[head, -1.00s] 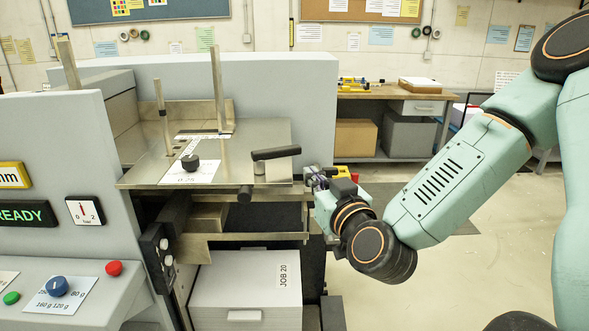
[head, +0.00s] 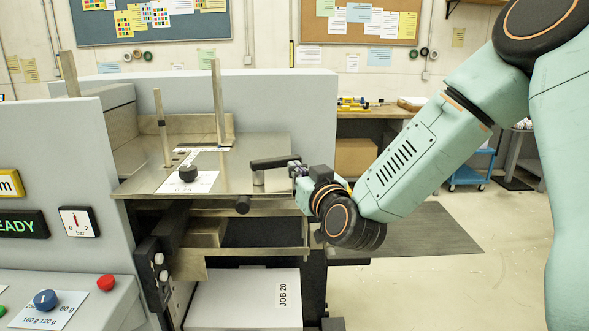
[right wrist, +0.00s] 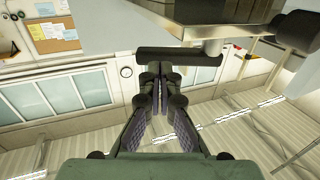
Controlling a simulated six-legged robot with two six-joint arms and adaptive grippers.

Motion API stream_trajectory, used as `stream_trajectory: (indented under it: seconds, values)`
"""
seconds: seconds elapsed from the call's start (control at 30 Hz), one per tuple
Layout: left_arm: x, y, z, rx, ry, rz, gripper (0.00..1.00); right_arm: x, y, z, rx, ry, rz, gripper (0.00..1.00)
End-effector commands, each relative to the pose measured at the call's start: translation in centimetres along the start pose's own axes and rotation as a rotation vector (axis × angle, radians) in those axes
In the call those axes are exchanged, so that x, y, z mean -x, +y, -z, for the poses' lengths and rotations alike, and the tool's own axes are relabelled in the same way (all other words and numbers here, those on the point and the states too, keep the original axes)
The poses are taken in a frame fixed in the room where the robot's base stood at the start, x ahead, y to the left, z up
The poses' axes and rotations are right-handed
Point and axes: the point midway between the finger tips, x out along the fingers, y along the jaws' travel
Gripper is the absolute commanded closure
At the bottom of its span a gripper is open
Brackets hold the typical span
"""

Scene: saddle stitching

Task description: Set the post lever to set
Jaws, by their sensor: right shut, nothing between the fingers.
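The post lever is a black bar handle (head: 275,162) on a short metal post (head: 258,180), at the right front of the steel machine table. The handle points right. My right gripper (head: 296,170) is shut and empty at the free right end of the handle. In the right wrist view the dark handle (right wrist: 180,60) lies across, just beyond the closed fingertips (right wrist: 160,76). I cannot tell whether the fingertips touch it. The lever's set marking cannot be made out. My left gripper is not in view.
A black knob (head: 187,174) on a white label sits left of the lever. Two upright rods (head: 218,105) stand behind it. A dark round knob (head: 243,205) projects below the table edge. Floor to the right is open.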

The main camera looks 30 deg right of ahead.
Motion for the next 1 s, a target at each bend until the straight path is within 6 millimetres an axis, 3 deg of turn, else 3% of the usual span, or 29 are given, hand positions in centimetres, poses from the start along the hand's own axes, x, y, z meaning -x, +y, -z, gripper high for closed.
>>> stream_trajectory:
  seconds: [0.23, 1.0]
  values:
    - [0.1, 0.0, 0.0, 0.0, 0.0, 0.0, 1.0, -1.7, 0.0, 0.0, 0.001, 0.0, 0.0, 1.0]
    - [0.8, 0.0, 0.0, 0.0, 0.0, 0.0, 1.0, -2.0, 0.2, 0.0, -0.001, -0.001, 0.052, 1.0]
